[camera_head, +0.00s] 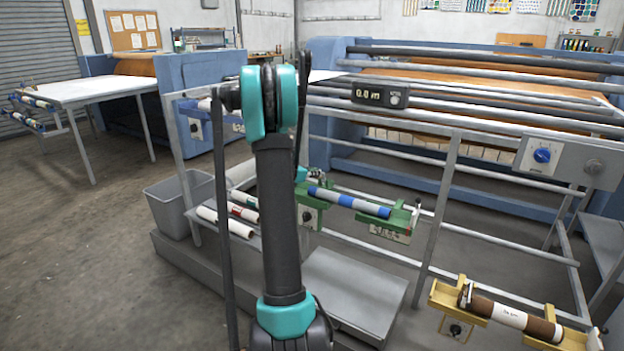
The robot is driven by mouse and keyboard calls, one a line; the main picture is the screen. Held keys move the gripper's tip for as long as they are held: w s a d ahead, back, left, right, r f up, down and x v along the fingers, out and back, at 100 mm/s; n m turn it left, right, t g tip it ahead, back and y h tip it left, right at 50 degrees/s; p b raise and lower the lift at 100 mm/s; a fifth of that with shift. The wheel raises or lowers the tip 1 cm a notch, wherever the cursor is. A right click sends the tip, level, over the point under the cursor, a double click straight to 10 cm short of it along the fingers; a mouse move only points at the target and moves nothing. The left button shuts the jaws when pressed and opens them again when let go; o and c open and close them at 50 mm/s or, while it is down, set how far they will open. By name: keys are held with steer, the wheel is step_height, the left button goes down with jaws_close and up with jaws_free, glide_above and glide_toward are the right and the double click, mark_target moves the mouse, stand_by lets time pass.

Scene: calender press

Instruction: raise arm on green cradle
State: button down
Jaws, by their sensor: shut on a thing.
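The green cradle (399,216) is mounted on the grey rail frame right of my arm, with a bracket at each end. A blue and white striped roll (348,202) lies across it, sloping down to the right. My gripper (316,178) is small in the picture, at the cradle's left end behind my arm. It is shut on the arm of the green cradle there. The fingertips and most of that cradle arm are too small and partly hidden to see clearly.
A yellow cradle (447,298) with a brown and white roll (509,317) is at lower right. A grey bin (178,207) and loose rolls (226,221) are left of my arm. A display (381,95) reads about 0.0 m. Open floor lies at left.

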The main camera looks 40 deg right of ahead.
steer(key=w+d+r+g+y, duration=0.1)
steer(key=w+d+y, duration=0.1)
steer(key=d+y, duration=0.2)
steer(key=w+d+r+g+y, duration=0.2)
steer(key=d+y, duration=0.3)
steer(key=d, duration=0.3)
steer(key=shift+w+g, duration=0.3)
steer(key=shift+w+a+n, duration=0.1)
steer(key=shift+a+n, duration=0.05)
steer(key=shift+n, duration=0.15)
stand_by(0.8)
